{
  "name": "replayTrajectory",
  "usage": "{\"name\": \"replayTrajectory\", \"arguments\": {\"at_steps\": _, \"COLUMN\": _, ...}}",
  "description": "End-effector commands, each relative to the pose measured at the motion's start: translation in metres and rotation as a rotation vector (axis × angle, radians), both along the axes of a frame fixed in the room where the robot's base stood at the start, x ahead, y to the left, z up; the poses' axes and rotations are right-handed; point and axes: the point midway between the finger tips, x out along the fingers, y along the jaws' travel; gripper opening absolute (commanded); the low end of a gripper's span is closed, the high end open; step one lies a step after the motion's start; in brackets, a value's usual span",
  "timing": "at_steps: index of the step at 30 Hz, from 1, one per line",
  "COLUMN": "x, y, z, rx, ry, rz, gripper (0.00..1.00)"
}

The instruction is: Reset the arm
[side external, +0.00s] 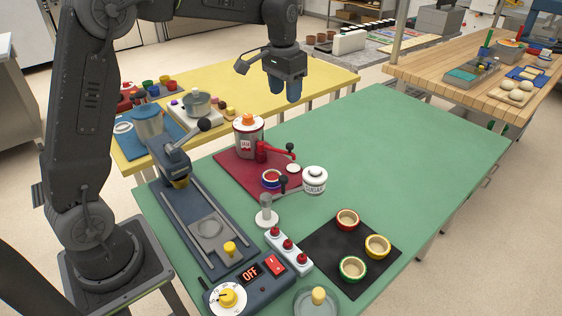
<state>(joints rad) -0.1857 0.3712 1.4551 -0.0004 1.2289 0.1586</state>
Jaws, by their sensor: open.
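My gripper (285,88) hangs at the end of my dark grey arm, above the far side of the green table (420,150). Its two bluish fingers point down with a gap between them, and nothing is held. It is apart from the objects below it. The nearest is a grey canister with an orange top (248,136) on a dark red mat (229,160), lower and to the left.
A blue machine (212,232) with an OFF display stands at the table's left. A white jar (314,180), a red-button strip (288,250) and a black mat (322,245) with three ringed cups occupy the front. The table's right half is clear. A yellow table (300,75) stands behind.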

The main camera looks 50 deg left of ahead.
Motion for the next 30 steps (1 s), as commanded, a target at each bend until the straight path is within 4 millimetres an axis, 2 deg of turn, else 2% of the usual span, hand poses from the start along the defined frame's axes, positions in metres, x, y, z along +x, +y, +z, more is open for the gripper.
{"name": "replayTrajectory", "arguments": {"at_steps": 1, "x": -0.018, "y": -0.010, "z": 0.015, "rx": 0.004, "ry": -0.032, "rz": -0.004, "gripper": 0.50}}
{"name": "replayTrajectory", "arguments": {"at_steps": 3, "x": -0.042, "y": -0.022, "z": 0.028, "rx": 0.008, "ry": -0.068, "rz": -0.007, "gripper": 0.50}}
{"name": "replayTrajectory", "arguments": {"at_steps": 9, "x": -0.115, "y": -0.050, "z": 0.050, "rx": 0.014, "ry": -0.174, "rz": -0.016, "gripper": 0.50}}
{"name": "replayTrajectory", "arguments": {"at_steps": 14, "x": -0.175, "y": -0.068, "z": 0.050, "rx": 0.012, "ry": -0.261, "rz": -0.021, "gripper": 0.50}}
{"name": "replayTrajectory", "arguments": {"at_steps": 18, "x": -0.222, "y": -0.079, "z": 0.037, "rx": 0.006, "ry": -0.329, "rz": -0.027, "gripper": 0.50}}
{"name": "replayTrajectory", "arguments": {"at_steps": 21, "x": -0.246, "y": -0.084, "z": 0.026, "rx": 0.000, "ry": -0.367, "rz": -0.029, "gripper": 0.50}}
{"name": "replayTrajectory", "arguments": {"at_steps": 24, "x": -0.262, "y": -0.087, "z": 0.016, "rx": -0.004, "ry": -0.391, "rz": -0.030, "gripper": 0.50}}
{"name": "replayTrajectory", "arguments": {"at_steps": 30, "x": -0.272, "y": -0.088, "z": 0.009, "rx": -0.008, "ry": -0.408, "rz": -0.030, "gripper": 0.50}}
